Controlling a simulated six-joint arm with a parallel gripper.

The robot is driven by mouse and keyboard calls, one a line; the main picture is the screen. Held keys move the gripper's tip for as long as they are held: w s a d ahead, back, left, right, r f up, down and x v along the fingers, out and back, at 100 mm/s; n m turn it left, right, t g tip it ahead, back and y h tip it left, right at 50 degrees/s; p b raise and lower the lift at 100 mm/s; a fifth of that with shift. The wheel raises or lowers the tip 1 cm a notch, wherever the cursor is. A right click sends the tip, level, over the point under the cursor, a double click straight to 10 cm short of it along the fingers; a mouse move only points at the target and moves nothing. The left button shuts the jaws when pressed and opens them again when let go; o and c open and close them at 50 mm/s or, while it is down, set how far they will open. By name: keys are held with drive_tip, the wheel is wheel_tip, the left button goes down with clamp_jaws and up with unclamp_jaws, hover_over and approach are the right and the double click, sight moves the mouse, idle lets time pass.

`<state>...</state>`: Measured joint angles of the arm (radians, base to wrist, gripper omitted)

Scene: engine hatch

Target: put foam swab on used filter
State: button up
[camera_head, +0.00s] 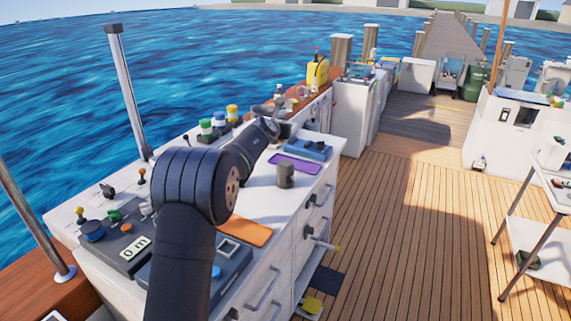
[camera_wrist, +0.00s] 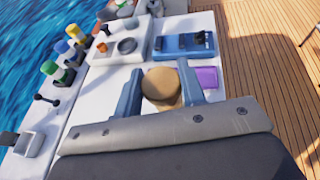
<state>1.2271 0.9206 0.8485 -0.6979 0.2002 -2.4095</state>
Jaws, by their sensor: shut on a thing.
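My gripper (camera_wrist: 160,69) shows in the wrist view with its two blue-grey fingers on either side of a round tan piece, which I take to be the foam swab (camera_wrist: 161,84). The fingers are shut on it, and its underside is mostly hidden. In the head view my forearm reaches over the white counter, and the held piece cannot be made out. A short grey-brown cylinder, probably the used filter (camera_head: 285,176), stands upright on the counter in front of the purple mat (camera_head: 295,164). I cannot make out this cylinder in the wrist view.
A blue box (camera_head: 308,150) sits beyond the purple mat, which also shows in the wrist view (camera_wrist: 208,77). Several coloured-top levers line the counter's left side. An orange pad (camera_head: 246,232) lies nearer me. The wooden deck (camera_head: 400,235) is open to the right.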

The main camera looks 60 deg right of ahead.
drive_tip(key=shift+s+d+r, duration=0.2)
drive_tip(key=shift+s+d, duration=0.25)
drive_tip(key=shift+s, duration=0.25)
drive_tip(key=shift+s+f, duration=0.1)
drive_tip(key=shift+f, duration=0.2)
hover_over(285, 163)
drive_tip(key=shift+d+f, duration=0.1)
drive_tip(key=shift+f, duration=3.6)
drive_tip(key=shift+f, duration=0.15)
drive_tip(key=o, duration=1.1)
drive_tip(key=shift+c, duration=0.2)
drive_tip(key=shift+r, duration=0.2)
